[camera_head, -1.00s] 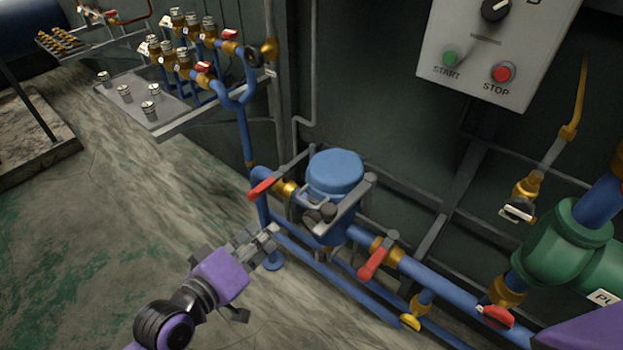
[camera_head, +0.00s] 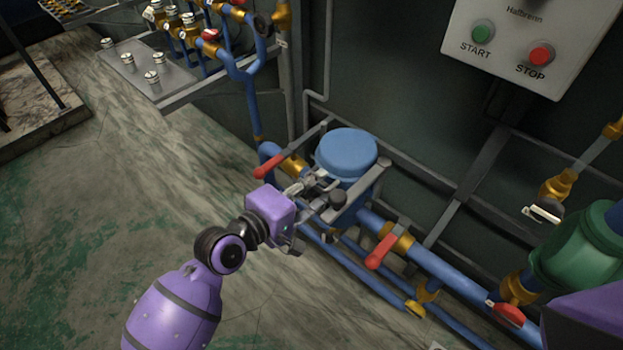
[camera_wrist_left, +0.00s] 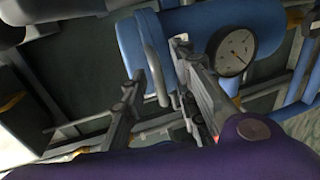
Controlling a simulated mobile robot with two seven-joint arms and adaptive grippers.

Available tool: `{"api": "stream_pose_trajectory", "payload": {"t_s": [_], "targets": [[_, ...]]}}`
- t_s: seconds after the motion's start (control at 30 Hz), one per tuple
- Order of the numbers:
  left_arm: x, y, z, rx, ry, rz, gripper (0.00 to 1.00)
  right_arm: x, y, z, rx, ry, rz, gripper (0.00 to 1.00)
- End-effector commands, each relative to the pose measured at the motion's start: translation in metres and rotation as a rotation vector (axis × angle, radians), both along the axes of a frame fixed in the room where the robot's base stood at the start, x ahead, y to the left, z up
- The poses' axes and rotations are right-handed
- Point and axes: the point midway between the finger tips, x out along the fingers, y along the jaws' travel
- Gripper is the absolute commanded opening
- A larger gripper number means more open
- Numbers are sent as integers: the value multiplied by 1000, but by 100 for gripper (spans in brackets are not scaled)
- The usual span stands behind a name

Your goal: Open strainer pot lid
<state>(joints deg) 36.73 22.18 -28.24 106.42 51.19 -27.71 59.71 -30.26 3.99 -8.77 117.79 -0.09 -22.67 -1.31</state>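The strainer pot is a blue cylinder set in the blue pipework, with its round blue lid (camera_head: 346,152) seated on top in the head view. My left gripper (camera_head: 312,184) is at the near left side of the pot, just below the lid. In the left wrist view my left gripper (camera_wrist_left: 156,72) has its two fingers apart, with a curved grey-blue handle bar (camera_wrist_left: 153,58) between them. I cannot tell whether either finger touches the bar. Part of the pot's near side is hidden behind the gripper. My right gripper is out of view.
Red valve levers (camera_head: 268,166) and (camera_head: 381,250) flank the pot on the pipe. A round gauge (camera_wrist_left: 235,51) is close to the right finger in the wrist view. A grey frame rail (camera_head: 425,172) and control box (camera_head: 530,45) are behind. Open floor is at left.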

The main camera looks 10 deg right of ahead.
Motion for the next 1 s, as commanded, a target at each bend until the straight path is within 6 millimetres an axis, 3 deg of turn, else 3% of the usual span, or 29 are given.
{"api": "stream_pose_trajectory", "payload": {"t_s": [0.27,0.47,1.0], "targets": [[1,-1,0,1,-1,0,27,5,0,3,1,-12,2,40],[1,-1,-1,1,-1,1,1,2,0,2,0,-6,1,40],[6,-1,4,13,5,0,0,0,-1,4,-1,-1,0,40]]}}
